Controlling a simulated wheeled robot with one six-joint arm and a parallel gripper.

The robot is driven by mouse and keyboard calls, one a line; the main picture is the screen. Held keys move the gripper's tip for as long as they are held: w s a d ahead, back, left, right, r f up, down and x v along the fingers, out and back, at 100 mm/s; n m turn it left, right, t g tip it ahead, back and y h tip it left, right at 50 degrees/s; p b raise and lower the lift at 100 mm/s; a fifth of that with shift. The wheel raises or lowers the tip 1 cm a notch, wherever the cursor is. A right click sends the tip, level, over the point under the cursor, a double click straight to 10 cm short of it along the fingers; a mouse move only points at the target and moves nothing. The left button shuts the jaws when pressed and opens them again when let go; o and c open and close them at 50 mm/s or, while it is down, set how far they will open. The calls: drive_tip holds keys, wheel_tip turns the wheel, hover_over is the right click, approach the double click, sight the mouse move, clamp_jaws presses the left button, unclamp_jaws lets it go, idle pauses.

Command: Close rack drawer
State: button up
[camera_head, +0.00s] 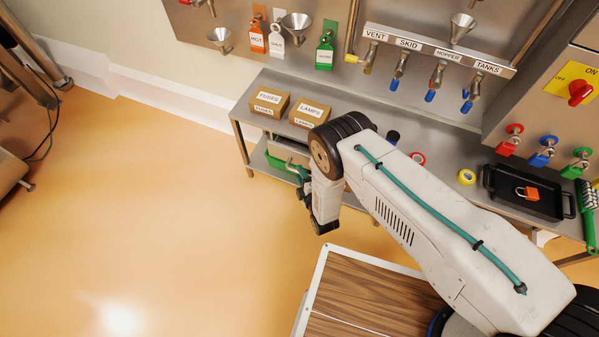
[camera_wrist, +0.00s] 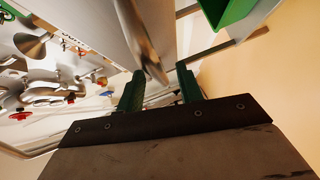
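A green bin or drawer (camera_head: 276,162) shows under the left end of the steel bench, partly hidden by my arm. A green box-shaped part, likely the same one, shows at the top of the wrist view (camera_wrist: 228,8). I cannot tell how far it is pulled out. My gripper (camera_head: 299,171) is low beside the bench's left end, close to the green part. In the wrist view my gripper (camera_wrist: 161,72) has its two green fingers apart, with nothing clearly held between them. A metal edge passes just beyond the fingertips; contact cannot be told.
The steel bench (camera_head: 262,88) carries two cardboard boxes, FUSES (camera_head: 268,103) and LAMPS (camera_head: 309,112). A wood-topped surface (camera_head: 355,290) is below my arm. The orange floor at left is clear.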

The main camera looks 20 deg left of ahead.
sight(304, 163)
drive_tip(key=shift+x, duration=0.8)
clamp_jaws()
drive_tip(key=shift+w+d+r, duration=0.1)
drive_tip(key=shift+w, duration=2.05)
unclamp_jaws()
drive_tip(key=v, duration=0.8)
